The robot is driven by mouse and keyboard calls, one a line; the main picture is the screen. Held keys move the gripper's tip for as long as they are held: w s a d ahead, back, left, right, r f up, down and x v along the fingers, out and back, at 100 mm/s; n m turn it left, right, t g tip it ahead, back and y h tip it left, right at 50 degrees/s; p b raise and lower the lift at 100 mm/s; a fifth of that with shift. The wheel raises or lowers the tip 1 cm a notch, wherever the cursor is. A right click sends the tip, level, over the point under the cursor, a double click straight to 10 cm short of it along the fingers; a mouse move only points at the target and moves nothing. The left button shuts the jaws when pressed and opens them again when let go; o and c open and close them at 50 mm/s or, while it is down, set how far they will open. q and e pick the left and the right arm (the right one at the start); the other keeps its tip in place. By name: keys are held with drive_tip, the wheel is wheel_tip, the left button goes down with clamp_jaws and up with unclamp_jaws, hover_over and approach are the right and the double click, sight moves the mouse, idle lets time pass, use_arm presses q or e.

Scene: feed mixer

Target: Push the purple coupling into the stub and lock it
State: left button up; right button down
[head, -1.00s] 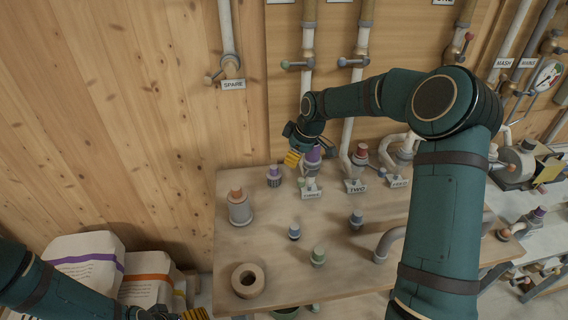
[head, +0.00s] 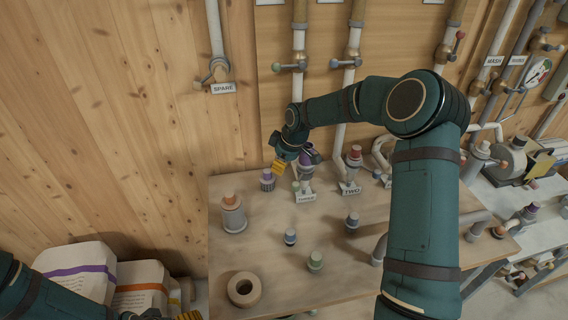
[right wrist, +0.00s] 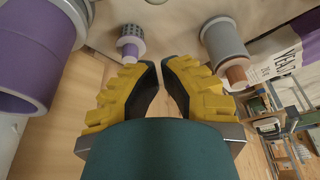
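A purple coupling (head: 306,158) stands upright at the leftmost labelled stub. In the right wrist view a large purple and grey cylinder (right wrist: 38,55), seemingly the same part, fills the left edge. Whether it is fully seated or locked cannot be told. A smaller knurled grey piece with a purple top (head: 267,176) stands on the table to its left, and shows in the right wrist view (right wrist: 130,42). My right gripper (head: 279,167) is beside the coupling, on its left. Its yellow fingers (right wrist: 161,66) are apart with a narrow empty gap. My left gripper (head: 190,316) is mostly cut off at the bottom edge.
A grey cylinder with an orange top (head: 233,214) stands at the table's left. A tape-like ring (head: 244,290) and several small fittings, such as a green one (head: 315,261), stand nearer. A red-topped coupling (head: 354,157) is at the stub marked TWO.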

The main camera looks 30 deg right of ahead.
sight(294, 183)
drive_tip(key=x, duration=0.7)
drive_tip(key=s+d, duration=0.1)
drive_tip(key=s+d+r, duration=0.1)
drive_tip(key=s, duration=0.1)
drive_tip(key=shift+d+r+p, duration=0.15)
drive_tip(key=shift+d+p, duration=0.2)
drive_tip(key=shift+p, duration=0.05)
drive_tip(key=shift+s+d+n, duration=0.2)
drive_tip(key=shift+s+n, duration=0.25)
drive_tip(key=shift+n, duration=0.15)
drive_tip(key=shift+s+d+n+g+y, duration=0.3)
drive_tip(key=shift+s+d+n+g, duration=0.15)
drive_tip(key=shift+s+n, duration=0.5)
drive_tip(key=s+d+n+g, duration=0.2)
drive_tip(key=s+d+n, duration=0.1)
drive_tip(key=d+n, duration=0.4)
drive_tip(key=shift+n+g, duration=0.35)
drive_tip(key=shift+n, duration=1.1)
drive_tip(key=shift+s+d, duration=0.1)
